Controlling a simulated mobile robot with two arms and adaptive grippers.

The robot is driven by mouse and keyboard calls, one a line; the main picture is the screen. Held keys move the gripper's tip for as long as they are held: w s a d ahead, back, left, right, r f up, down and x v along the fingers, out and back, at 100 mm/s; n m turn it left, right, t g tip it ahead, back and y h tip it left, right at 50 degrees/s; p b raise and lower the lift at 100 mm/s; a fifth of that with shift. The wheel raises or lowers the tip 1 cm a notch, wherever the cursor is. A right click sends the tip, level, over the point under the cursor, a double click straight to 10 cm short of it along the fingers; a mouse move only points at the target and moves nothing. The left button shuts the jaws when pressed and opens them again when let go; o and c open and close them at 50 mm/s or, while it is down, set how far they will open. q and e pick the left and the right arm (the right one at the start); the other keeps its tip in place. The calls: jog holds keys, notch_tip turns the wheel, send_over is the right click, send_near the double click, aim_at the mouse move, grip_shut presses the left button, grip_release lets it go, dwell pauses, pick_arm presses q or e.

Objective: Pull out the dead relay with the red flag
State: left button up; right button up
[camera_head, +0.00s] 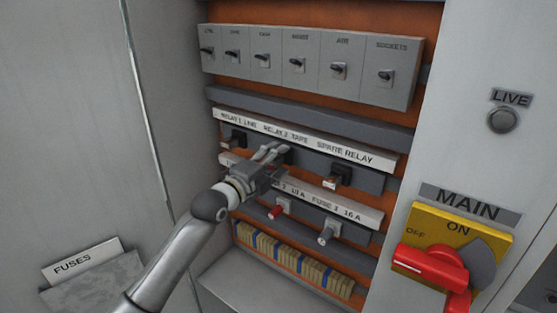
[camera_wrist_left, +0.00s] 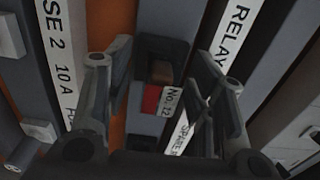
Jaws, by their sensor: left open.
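My left gripper (camera_head: 270,160) is open at the relay row, under the label "RELAY 2 TAPE". In the left wrist view its two fingers stand on either side of a relay (camera_wrist_left: 162,72) in a dark socket, with gaps between. This relay carries a red flag (camera_wrist_left: 150,100) and a white tag (camera_wrist_left: 172,102) reading "No. 12". In the head view the gripper mostly hides this relay. The relay under "RELAY 1 LINE" (camera_head: 236,138) and the one under "SPARE RELAY" (camera_head: 339,176) sit to either side. My right gripper is not in view.
Below are a red fuse (camera_head: 279,209), a grey fuse (camera_head: 328,233) and a terminal row (camera_head: 290,262). Breaker switches (camera_head: 310,66) line the top. The main switch's red handle (camera_head: 430,264) lies towards OFF. A fuses box (camera_head: 95,282) stands at lower left.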

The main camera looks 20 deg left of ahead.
aim_at(271, 165)
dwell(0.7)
pick_arm(q)
jog(key=shift+c, duration=0.4)
grip_shut()
jog(key=shift+p+v, duration=1)
jog(key=shift+v, duration=2)
